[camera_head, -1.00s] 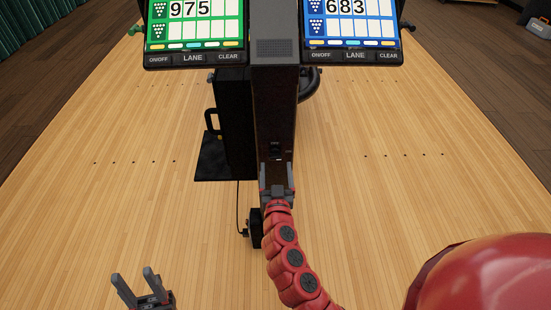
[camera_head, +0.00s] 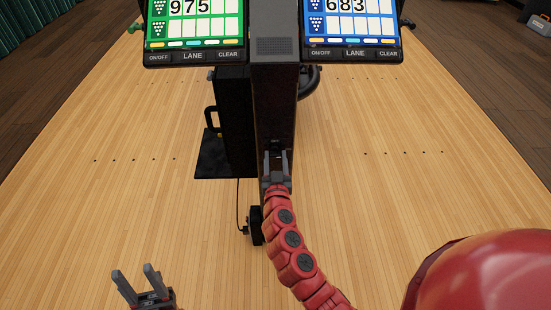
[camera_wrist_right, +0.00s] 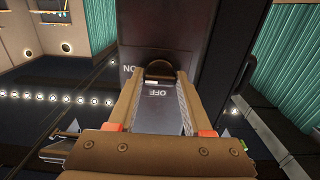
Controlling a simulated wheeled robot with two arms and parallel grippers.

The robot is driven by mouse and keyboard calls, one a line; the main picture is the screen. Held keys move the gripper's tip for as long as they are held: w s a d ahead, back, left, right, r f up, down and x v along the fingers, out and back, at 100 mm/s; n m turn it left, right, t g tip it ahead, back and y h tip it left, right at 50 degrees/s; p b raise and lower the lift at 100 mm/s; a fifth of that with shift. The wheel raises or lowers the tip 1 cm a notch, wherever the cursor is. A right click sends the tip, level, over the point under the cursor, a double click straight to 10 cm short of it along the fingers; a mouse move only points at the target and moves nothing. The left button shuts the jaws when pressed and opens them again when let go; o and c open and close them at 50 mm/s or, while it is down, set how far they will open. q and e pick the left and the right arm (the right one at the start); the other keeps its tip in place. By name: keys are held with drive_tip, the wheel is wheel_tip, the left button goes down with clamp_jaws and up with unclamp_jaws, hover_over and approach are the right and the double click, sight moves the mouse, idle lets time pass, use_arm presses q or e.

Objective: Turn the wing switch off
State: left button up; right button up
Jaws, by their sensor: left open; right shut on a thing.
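The wing switch (camera_wrist_right: 159,69) is a small dark knob on the front of the black column between the two score screens. In the right wrist view it sits between the fingertips of my right gripper (camera_wrist_right: 160,76). The word OFF shows between the fingers and ON to the left of them. In the head view my right gripper (camera_head: 277,157) reaches the column and is shut on the switch, which it mostly hides. The knob's exact angle is hard to tell. My left gripper (camera_head: 138,275) is open and empty over the wooden floor at bottom left.
A green score screen (camera_head: 194,25) and a blue score screen (camera_head: 349,22) flank the column (camera_head: 274,95). A black box with a handle (camera_head: 236,120) stands left of it, and a cable hangs below. The wooden lane floor (camera_head: 120,190) on both sides is clear.

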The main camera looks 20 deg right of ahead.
clamp_jaws()
drive_tip(key=shift+n, duration=0.3)
drive_tip(key=n+b, duration=0.1)
drive_tip(key=n, duration=1)
drive_tip(key=shift+n, duration=0.4)
drive_tip(key=n, duration=0.5)
drive_tip(key=shift+p, duration=0.4)
drive_tip(key=shift+n, duration=0.4)
